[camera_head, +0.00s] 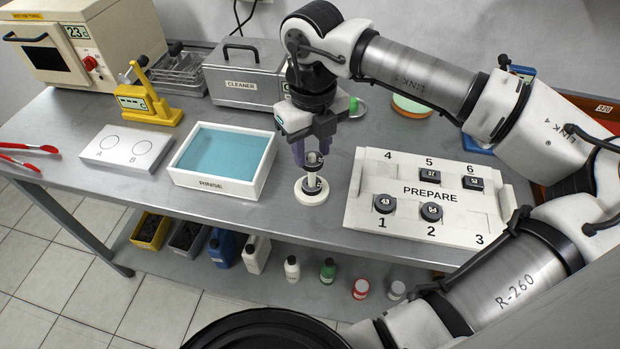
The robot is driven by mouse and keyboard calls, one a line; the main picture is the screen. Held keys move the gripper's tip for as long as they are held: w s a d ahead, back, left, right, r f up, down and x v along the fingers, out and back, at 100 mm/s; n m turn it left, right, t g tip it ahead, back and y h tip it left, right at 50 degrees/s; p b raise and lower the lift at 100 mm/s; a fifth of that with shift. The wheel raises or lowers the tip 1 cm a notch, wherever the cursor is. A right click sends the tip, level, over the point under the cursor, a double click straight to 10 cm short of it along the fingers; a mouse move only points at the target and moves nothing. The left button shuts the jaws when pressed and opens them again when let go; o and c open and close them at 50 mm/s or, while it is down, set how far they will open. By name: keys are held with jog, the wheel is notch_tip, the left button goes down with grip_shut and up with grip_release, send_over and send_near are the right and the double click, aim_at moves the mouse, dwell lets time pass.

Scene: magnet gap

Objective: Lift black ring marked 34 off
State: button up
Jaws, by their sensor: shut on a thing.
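A white round base (302,193) with an upright post stands on the bench between the rinse tray and the PREPARE board. My gripper (313,157) points straight down and is shut on the upper ring. The rings' markings are too small to read surely, so I cannot tell which is 34. Whether the upper ring is still around the post is unclear.
The white PREPARE board (400,235), right, bears several dark pieces; spots 3 and 4 look empty. The blue-filled RINSE tray (215,185) is left, with a white A/B block (128,160) beyond. The CLEANER box (240,85) and yellow press (148,105) stand behind.

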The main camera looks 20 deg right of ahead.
jog(key=shift+r+p, duration=0.95)
jog(key=shift+r, duration=1.2)
